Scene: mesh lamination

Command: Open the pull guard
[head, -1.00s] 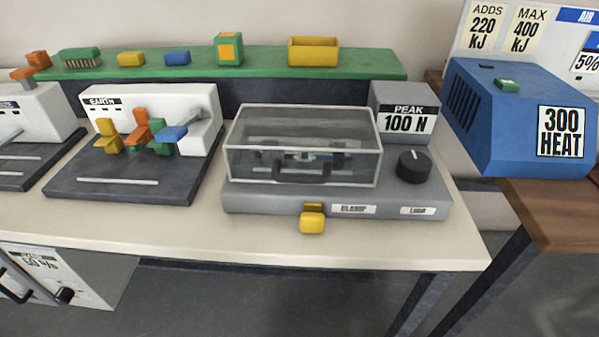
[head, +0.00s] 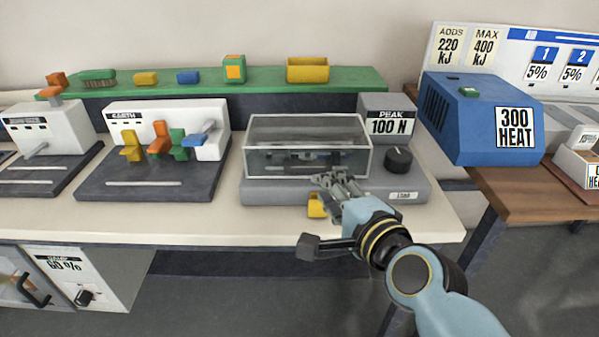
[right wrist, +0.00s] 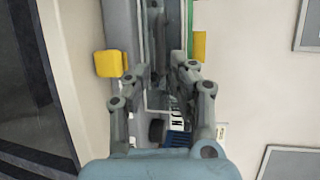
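The pull guard is a clear box cover with a pale frame (head: 307,130), lying closed over the grey pull tester base (head: 262,191). Dark fittings show through it. My right gripper (head: 335,180) is at the guard's lower front edge, above the base; I cannot tell whether it touches. Its two fingers look partly open with a narrow gap in the right wrist view (right wrist: 165,30), and nothing is clearly held. A yellow clamp handle (head: 316,206) sticks out in front and also shows in the right wrist view (right wrist: 110,63). My left gripper is not in view.
A dark knob (head: 398,160) and the PEAK 100 N box (head: 386,118) stand right of the guard. A white EARTH unit with coloured levers (head: 166,129) is to the left. A green shelf (head: 215,88) runs behind. A blue heater (head: 480,120) is at right.

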